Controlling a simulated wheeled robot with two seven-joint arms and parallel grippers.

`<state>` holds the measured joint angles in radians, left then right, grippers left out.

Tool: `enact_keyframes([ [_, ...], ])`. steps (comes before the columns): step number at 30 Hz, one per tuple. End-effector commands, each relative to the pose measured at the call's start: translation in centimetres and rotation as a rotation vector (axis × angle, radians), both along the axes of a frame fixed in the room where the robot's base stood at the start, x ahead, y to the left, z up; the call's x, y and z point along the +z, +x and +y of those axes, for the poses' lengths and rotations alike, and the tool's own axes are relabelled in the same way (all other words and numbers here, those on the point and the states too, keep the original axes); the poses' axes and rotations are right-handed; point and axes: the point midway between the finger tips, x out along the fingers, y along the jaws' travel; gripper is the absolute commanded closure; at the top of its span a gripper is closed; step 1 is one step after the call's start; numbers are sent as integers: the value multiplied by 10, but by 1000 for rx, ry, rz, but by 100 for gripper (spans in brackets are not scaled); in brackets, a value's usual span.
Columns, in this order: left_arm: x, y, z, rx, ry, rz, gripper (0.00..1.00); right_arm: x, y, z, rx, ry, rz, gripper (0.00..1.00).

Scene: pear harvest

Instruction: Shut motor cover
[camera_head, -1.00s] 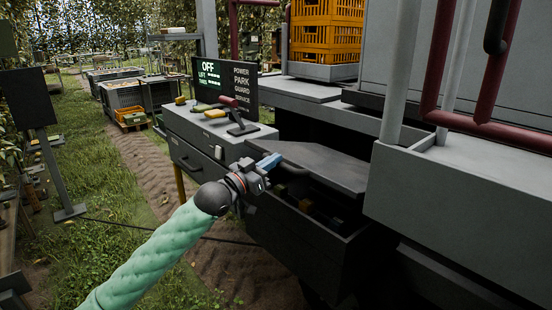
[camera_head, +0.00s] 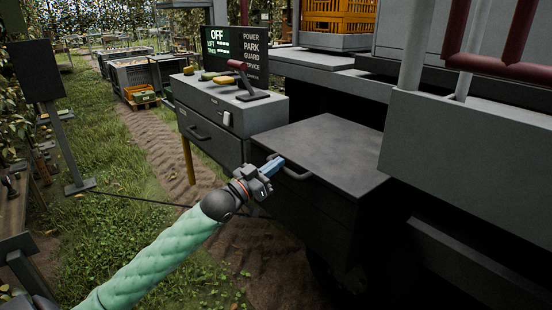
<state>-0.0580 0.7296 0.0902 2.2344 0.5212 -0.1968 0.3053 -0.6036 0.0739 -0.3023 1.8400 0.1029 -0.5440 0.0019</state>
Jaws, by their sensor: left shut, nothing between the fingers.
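The motor cover (camera_head: 325,143) is a dark grey flat lid on the box (camera_head: 308,212) beside the control cabinet. It lies down over the box, and the inside of the box is hidden. A curved grey handle (camera_head: 296,174) sits at the lid's near left edge. My left gripper (camera_head: 274,166) has its blue fingertips shut with nothing between them. The fingertips are at the lid's edge, close beside the handle; I cannot tell whether they touch it. My right gripper is not in view.
The control cabinet (camera_head: 210,120) stands left of the lid, with a red-handled lever (camera_head: 243,78) and a screen reading OFF (camera_head: 234,52). A grey machine body (camera_head: 470,150) rises at right. A dark cable crosses the grass at left.

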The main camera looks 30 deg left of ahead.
Motion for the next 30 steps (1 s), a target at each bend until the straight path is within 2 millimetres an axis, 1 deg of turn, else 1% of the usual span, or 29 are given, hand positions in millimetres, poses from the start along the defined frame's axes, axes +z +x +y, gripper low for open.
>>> enact_keyframes([
  [1, -8, 0, 0, 0, 0, 2, 100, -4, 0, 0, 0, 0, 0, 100],
  [3, -14, 0, 0, 0, -1, 1, 100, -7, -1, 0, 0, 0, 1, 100],
  [12, -30, 0, -1, 0, -1, 13, 100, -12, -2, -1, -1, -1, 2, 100],
  [24, -35, 0, 0, 2, -2, 21, 100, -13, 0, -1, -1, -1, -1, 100],
  [30, -38, -10, 3, 2, -1, 20, 100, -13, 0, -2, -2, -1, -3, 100],
])
